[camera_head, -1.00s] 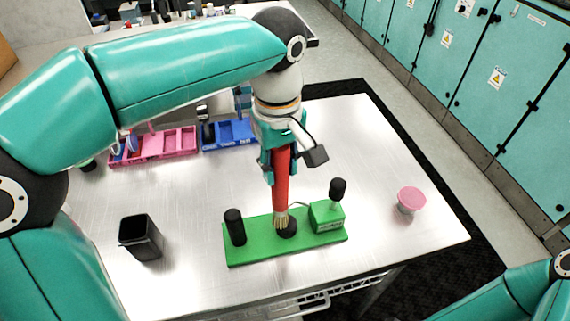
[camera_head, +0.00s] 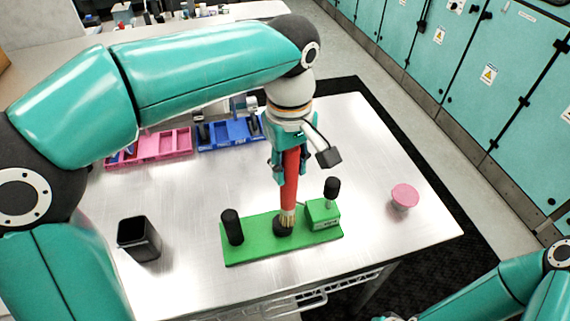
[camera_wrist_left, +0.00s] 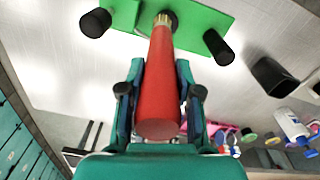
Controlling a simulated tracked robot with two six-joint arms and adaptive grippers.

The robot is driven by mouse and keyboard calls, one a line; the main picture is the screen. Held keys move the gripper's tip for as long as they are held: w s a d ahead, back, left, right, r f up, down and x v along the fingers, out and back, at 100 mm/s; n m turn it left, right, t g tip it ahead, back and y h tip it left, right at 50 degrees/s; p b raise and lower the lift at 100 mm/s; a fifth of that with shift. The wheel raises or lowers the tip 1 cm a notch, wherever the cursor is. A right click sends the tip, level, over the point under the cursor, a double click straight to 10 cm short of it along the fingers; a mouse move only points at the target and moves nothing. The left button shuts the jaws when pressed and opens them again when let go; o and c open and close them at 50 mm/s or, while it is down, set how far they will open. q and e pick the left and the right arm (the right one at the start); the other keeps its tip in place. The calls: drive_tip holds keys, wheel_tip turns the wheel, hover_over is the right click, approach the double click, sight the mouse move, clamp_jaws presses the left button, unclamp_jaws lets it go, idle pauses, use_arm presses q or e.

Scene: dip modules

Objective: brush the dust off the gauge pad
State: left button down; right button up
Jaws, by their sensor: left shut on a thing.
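My left gripper (camera_head: 290,165) is shut on the red handle of a brush (camera_head: 291,180), held nearly upright over the green base (camera_head: 262,232). The pale bristles (camera_head: 287,217) point down and meet the round black gauge pad (camera_head: 283,229) in the middle of the base, partly covering it. No dust can be made out on the pad. In the left wrist view the red brush (camera_wrist_left: 163,85) runs between the fingers, its bristles (camera_wrist_left: 163,20) at the black pad (camera_wrist_left: 173,20). My right arm shows at the lower right, its gripper out of frame.
The base carries a black post (camera_head: 232,227) at left and a green box (camera_head: 323,214) with a black knob (camera_head: 332,188) at right. A black cup (camera_head: 138,239), a pink-topped round item (camera_head: 404,196), a pink bin (camera_head: 160,146) and a blue bin (camera_head: 226,135) stand around.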

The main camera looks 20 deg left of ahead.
use_arm(q)
drive_tip(key=shift+r+p, duration=2.5)
drive_tip(key=shift+r, duration=0.05)
drive_tip(key=shift+w+d+r, duration=0.1)
drive_tip(key=shift+r, duration=0.75)
